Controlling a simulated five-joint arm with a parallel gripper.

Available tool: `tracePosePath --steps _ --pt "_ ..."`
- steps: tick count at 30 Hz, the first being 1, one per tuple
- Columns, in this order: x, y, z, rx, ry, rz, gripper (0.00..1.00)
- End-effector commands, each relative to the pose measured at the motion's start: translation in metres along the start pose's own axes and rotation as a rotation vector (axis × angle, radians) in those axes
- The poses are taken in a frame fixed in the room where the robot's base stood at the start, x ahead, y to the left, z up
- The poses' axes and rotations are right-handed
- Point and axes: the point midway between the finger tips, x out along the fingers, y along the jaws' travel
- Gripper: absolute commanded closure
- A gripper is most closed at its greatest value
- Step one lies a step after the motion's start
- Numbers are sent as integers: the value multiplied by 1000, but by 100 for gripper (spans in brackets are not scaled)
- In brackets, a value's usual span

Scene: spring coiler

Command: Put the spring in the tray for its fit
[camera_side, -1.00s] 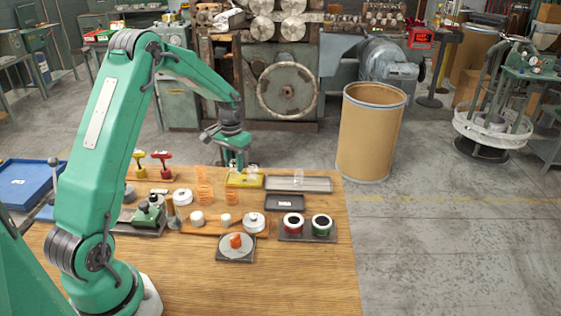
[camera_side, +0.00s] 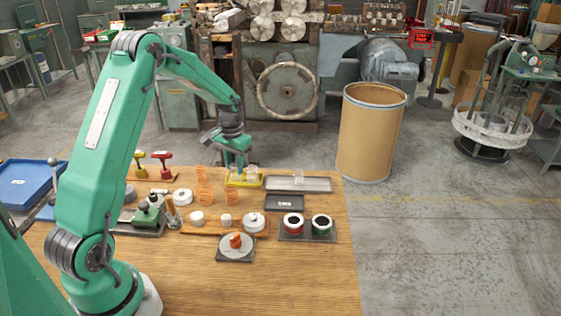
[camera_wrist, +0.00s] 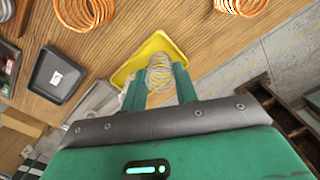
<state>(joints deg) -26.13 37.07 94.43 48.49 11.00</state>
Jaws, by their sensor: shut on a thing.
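My gripper (camera_wrist: 160,86) is shut on a silver wire spring (camera_wrist: 159,71), which sits between its two green fingers in the wrist view. The spring is over the yellow tray (camera_wrist: 150,46); I cannot tell whether it touches the tray floor. In the side view my gripper (camera_side: 237,166) is at the yellow tray (camera_side: 244,184) at the back of the table, and its fingers partly hide the tray. A long grey tray (camera_side: 315,184) is to its right, with a pale coil in it. A smaller dark tray (camera_side: 284,203) with a white label stands in front of that.
Orange coils (camera_side: 203,185) stand left of the yellow tray. A wooden board with white pieces (camera_side: 226,219), a round dial (camera_side: 237,246) and a holder with red and green rings (camera_side: 307,226) are nearer the front. The table's right front is clear.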

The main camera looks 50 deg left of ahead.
Motion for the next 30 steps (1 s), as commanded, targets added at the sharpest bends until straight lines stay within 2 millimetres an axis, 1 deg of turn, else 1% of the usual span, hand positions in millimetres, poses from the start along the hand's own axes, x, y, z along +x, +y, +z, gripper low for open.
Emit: tracePosePath --steps 30 --pt "7 0 0 0 -1 0 84"
